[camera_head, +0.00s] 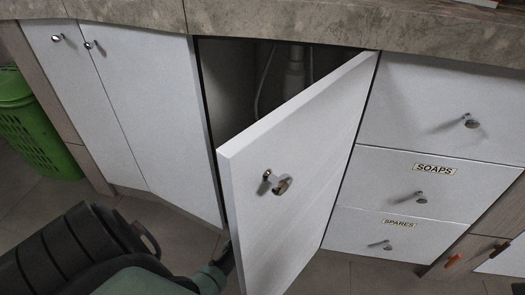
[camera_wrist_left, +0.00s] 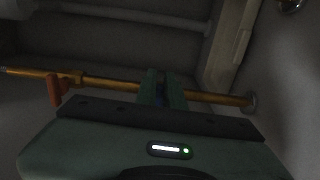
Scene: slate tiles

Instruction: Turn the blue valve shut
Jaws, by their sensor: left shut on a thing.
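In the left wrist view my left gripper (camera_wrist_left: 162,78) is inside the dark cabinet, with its two green fingers up against a copper pipe (camera_wrist_left: 215,98). The fingers are shut on a small dark blue piece (camera_wrist_left: 160,92), the blue valve's handle as far as I can see; the fingers hide most of it and its angle is not clear. An orange-red valve handle (camera_wrist_left: 55,91) hangs on the same pipe to the left, apart from the gripper. In the head view my left arm reaches in behind the open door, which hides the gripper. My right gripper is not in view.
The white cabinet door (camera_head: 300,165) stands open, close beside my left arm. A pale drain pipe (camera_head: 295,72) shows in the opening. Closed drawers, including one labelled SOAPS (camera_head: 435,168), are at the right. A green basket (camera_head: 35,130) stands at the far left.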

